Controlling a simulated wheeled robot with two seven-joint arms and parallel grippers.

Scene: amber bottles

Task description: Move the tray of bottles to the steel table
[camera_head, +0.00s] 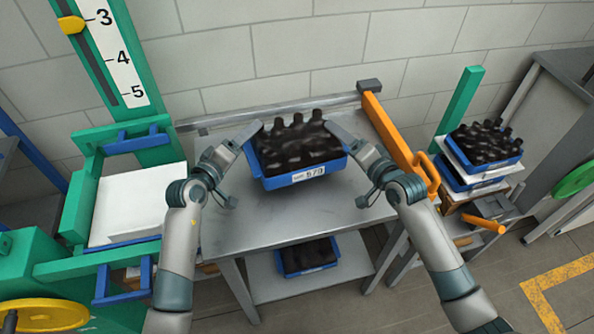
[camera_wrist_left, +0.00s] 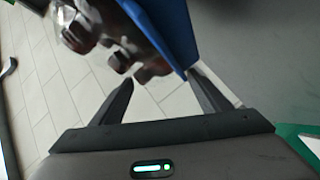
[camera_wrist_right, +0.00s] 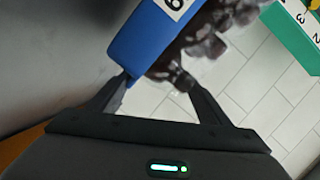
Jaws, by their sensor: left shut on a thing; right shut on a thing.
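A blue tray (camera_head: 277,182) full of dark bottles (camera_head: 297,142) with a label on its front is over the middle of the steel table (camera_head: 225,218). I cannot tell whether it touches the tabletop. My left gripper (camera_head: 252,132) is shut on the tray's left wall; in the left wrist view the wall (camera_wrist_left: 178,35) runs between the fingers (camera_wrist_left: 162,88). My right gripper (camera_head: 335,130) is shut on the right wall; in the right wrist view that blue wall (camera_wrist_right: 135,42) runs to the fingers (camera_wrist_right: 160,90). The bottles stand close together and partly hide the tray's inside.
Another blue tray (camera_head: 306,270) of dark bottles is on the table's lower shelf. At the right, stacked trays of bottles (camera_head: 485,145) stand beside an orange rail (camera_head: 392,135). At the left is a green frame (camera_head: 72,205) with a white surface (camera_head: 135,195). The tabletop's front is bare.

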